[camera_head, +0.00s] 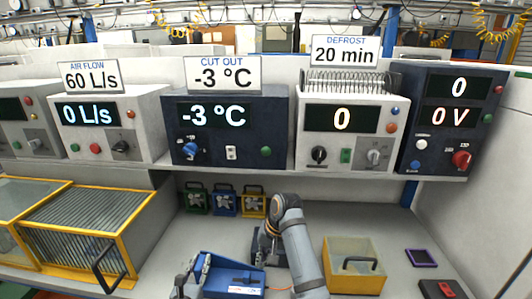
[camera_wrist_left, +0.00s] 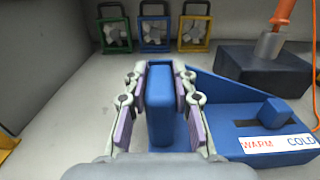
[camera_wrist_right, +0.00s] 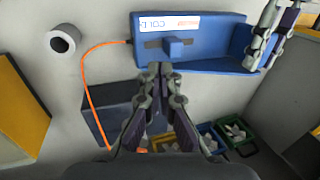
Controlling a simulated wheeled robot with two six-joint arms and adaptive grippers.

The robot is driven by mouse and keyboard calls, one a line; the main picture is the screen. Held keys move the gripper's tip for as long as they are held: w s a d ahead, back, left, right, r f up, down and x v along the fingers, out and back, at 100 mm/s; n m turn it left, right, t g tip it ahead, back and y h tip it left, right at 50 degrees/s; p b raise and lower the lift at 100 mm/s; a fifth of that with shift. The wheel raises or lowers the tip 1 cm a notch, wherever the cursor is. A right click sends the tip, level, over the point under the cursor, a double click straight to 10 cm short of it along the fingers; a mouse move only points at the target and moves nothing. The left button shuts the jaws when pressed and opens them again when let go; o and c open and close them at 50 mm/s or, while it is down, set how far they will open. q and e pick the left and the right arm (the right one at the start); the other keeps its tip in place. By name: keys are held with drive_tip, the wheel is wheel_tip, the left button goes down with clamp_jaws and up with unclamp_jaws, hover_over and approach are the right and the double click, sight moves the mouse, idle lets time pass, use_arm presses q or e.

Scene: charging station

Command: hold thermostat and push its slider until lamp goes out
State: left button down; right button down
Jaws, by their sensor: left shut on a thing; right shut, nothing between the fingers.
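The blue thermostat (camera_head: 226,272) lies on the bench at the lower middle of the head view. My left gripper (camera_wrist_left: 158,70) is shut on its upright blue handle (camera_wrist_left: 160,105), seen in the left wrist view. The slider knob (camera_wrist_left: 275,109) stands in a dark slot above the WARM/COLD label (camera_wrist_left: 272,145). My right gripper (camera_wrist_right: 158,75) is shut and empty near the knob, which shows in the right wrist view (camera_wrist_right: 175,47). Its fingertips look apart from the knob, though depth is unclear. Which thing is the lamp, and whether it is lit, I cannot tell.
A dark block (camera_wrist_left: 265,70) with a grey and orange post stands beyond the thermostat. An orange cable (camera_wrist_right: 88,85) leaves the thermostat. A yellow-framed box (camera_head: 355,262) stands to the right. Small green, blue and yellow fan frames (camera_head: 224,201) stand at the back.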

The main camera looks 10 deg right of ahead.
use_arm(q)
drive_tip(key=c, duration=1)
unclamp_jaws()
drive_tip(key=shift+s, duration=0.1)
